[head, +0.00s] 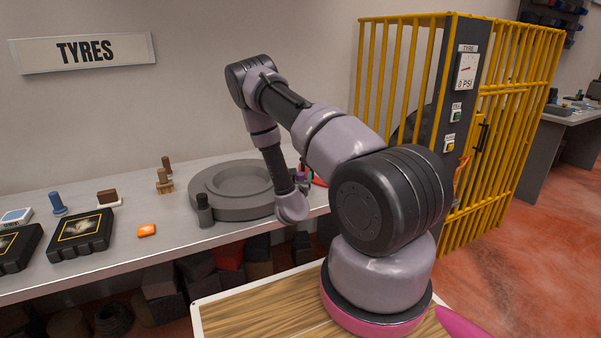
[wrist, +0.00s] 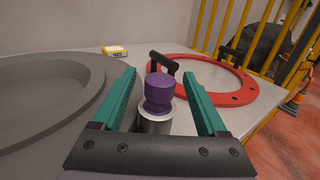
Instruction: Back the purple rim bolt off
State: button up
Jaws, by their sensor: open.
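The purple rim bolt (wrist: 160,88) stands upright in a light metal collar (wrist: 155,122) in the wrist view. My gripper (wrist: 161,85) is open, with one teal finger on each side of the bolt. Gaps show between the bolt and both fingers, so I see no contact. In the head view my arm reaches down to the bench beside the round grey fixture (head: 240,208), and the bolt is hard to make out behind the wrist.
A red ring (wrist: 238,93) with a black handle (wrist: 163,62) lies just beyond the bolt. A small yellow box (wrist: 115,51) sits at the back. A yellow cage (head: 490,130) stands right of the bench.

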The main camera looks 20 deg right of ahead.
jog(key=shift+x, duration=2.2)
grip_shut()
jog(key=shift+a, duration=0.1)
